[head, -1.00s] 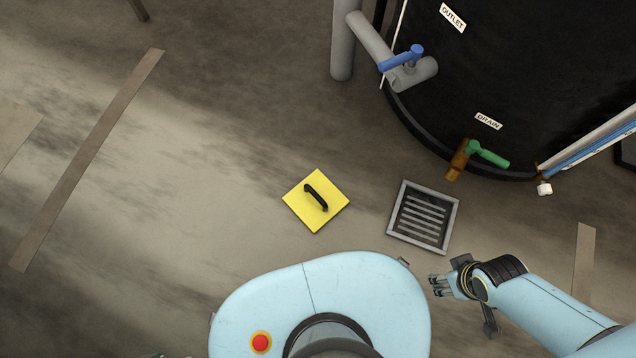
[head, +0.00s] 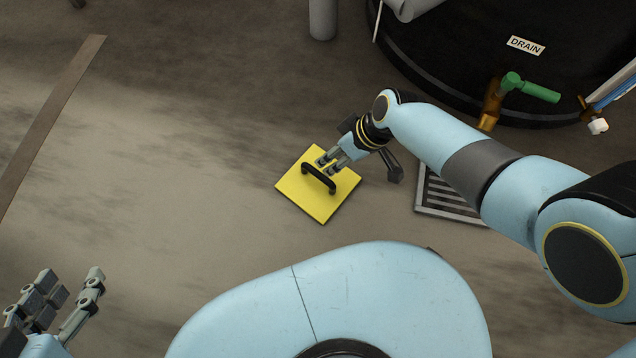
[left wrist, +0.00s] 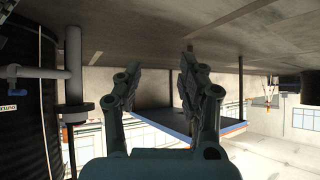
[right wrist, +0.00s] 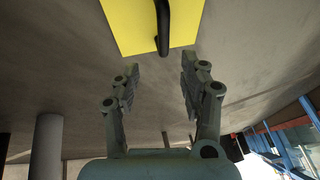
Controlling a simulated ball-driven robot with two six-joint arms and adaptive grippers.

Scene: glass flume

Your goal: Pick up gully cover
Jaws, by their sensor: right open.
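The gully cover (head: 310,205) is a flat yellow square plate with a black bar handle (head: 318,179), lying on the floor in the middle of the head view. My right gripper (head: 323,165) is open at the handle's far side, its fingertips over the plate. In the right wrist view the plate (right wrist: 130,22) and handle (right wrist: 163,25) lie ahead of the open fingers (right wrist: 158,75), with nothing between them. My left gripper (head: 72,285) is open and empty at the lower left of the head view; its spread fingers also show in the left wrist view (left wrist: 160,60).
A grated drain frame (head: 430,209) lies right of the cover, partly hidden by my right arm. A black tank (head: 440,70) with a green-handled drain valve (head: 530,88) stands at the upper right. The floor left of the cover is clear.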

